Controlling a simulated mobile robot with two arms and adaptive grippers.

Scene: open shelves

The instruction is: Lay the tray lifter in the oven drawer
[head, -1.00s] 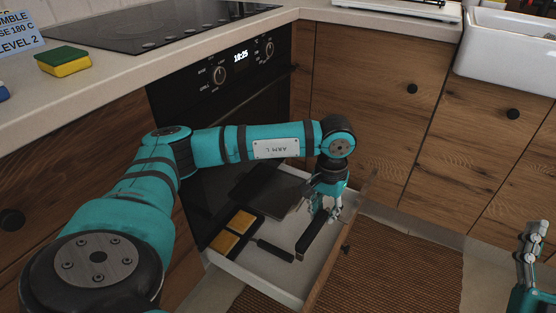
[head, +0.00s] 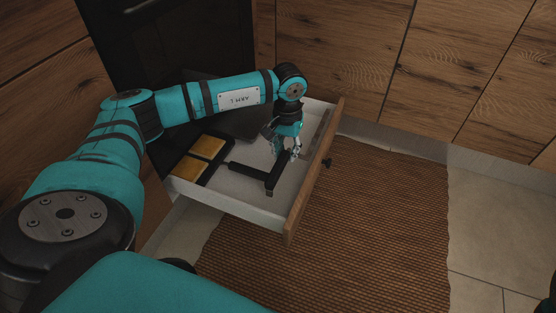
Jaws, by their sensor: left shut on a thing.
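The oven drawer (head: 240,207) is pulled out below the dark oven, its pale interior visible. The tray lifter (head: 276,174) is a black bar that meets a black handle-like piece (head: 247,171) at an angle. It is in the drawer's right part, near the wooden front. My left gripper (head: 292,153) reaches down into the drawer and is shut on the bar's far end. I cannot tell whether the lifter touches the drawer floor. The gripper partly hides the lifter's far end. My right gripper is not in view.
A black holder with two yellow-brown blocks (head: 207,147) lies in the drawer's left part. A dark flat tray (head: 238,124) lies at the back, partly hidden by my left arm. A brown woven rug (head: 375,215) covers the floor. Wooden cabinets (head: 335,55) stand behind.

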